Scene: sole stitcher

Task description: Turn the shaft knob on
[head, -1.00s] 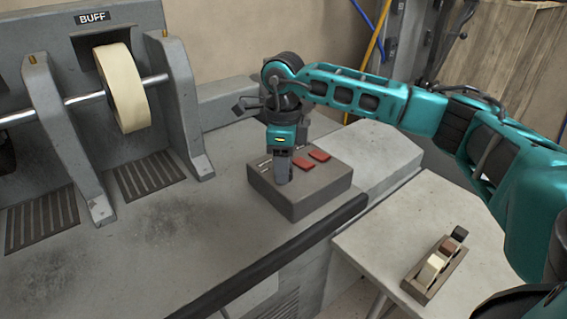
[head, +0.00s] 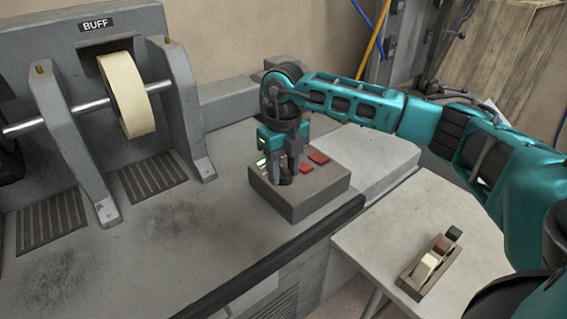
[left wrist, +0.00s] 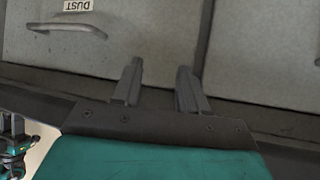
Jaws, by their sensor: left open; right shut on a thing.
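The control box (head: 318,203) is a grey block on the machine's bench, with red buttons (head: 318,158) on its top and a small lit, pale indicator (head: 261,163) at its left. My right gripper (head: 287,180) points down onto the top of this box. It is shut on a knob there, which its fingers mostly hide. My left gripper (left wrist: 158,85) shows only in the left wrist view. It is open and empty, in front of grey panels.
A buffing wheel (head: 127,92) under a BUFF sign sits on a shaft (head: 70,110) at the left. A side table (head: 395,225) at the right bears a small rack (head: 412,283) of blocks. In the left wrist view, a panel labelled DUST has a handle (left wrist: 66,27).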

